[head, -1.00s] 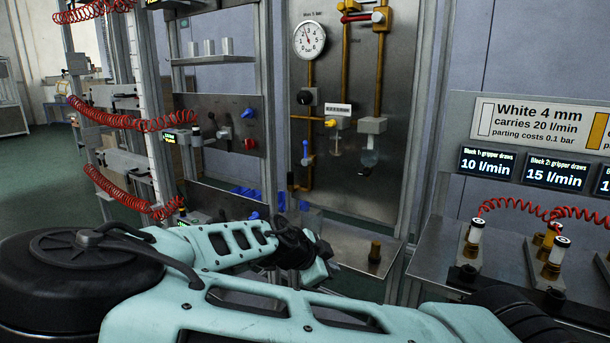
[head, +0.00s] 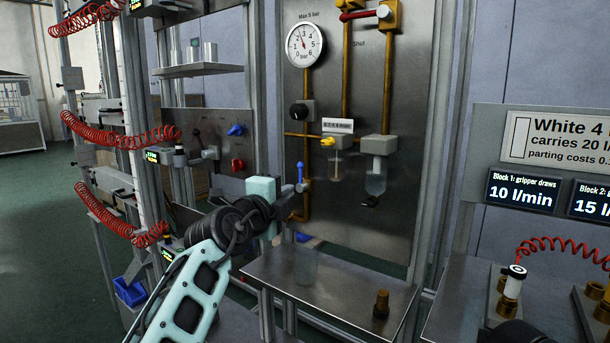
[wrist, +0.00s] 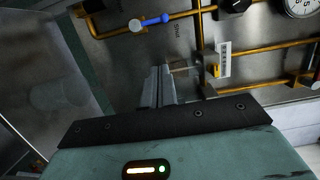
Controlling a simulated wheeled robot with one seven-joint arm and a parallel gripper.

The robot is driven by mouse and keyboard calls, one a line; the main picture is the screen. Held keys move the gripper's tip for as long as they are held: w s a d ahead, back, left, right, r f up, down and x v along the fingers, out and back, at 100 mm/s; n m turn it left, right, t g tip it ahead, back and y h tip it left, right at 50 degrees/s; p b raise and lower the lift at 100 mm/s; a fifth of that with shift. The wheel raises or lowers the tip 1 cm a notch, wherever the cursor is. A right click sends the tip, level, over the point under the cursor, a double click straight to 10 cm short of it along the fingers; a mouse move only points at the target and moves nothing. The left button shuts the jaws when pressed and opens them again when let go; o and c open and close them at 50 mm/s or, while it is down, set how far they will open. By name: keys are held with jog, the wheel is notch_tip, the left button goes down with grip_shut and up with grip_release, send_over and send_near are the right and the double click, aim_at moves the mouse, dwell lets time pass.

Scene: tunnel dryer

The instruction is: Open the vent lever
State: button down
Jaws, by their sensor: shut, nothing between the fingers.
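A small blue lever (head: 300,172) stands upright, along the vertical brass pipe on the metal panel. I cannot tell for certain that this is the vent lever. My gripper (head: 303,187) is at the panel's lower left, close to the blue lever's lower end. In the wrist view my gripper's fingers (wrist: 160,72) are together and empty, apart from the lever in the picture. Whether they touch it is unclear in the head view.
A yellow lever (head: 328,142) and a clear bowl (head: 376,184) sit right of the blue lever. A black knob (head: 299,112) and a gauge (head: 304,44) are above.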

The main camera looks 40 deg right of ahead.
aim_at(300, 176)
dwell(0.3)
jog(key=p+x, duration=0.1)
jog(key=x, duration=0.3)
jog(key=w+p+x, duration=0.1)
jog(key=p+x, duration=0.1)
jog(key=x, duration=0.2)
jog(key=a+p+x, duration=0.1)
jog(key=x, duration=0.3)
jog(key=shift+w+r+p, duration=0.2)
jog(key=shift+w+p, duration=0.1)
jog(key=shift+w, duration=0.1)
jog(key=shift+w+d+f, duration=0.1)
jog(key=shift+w, duration=0.45)
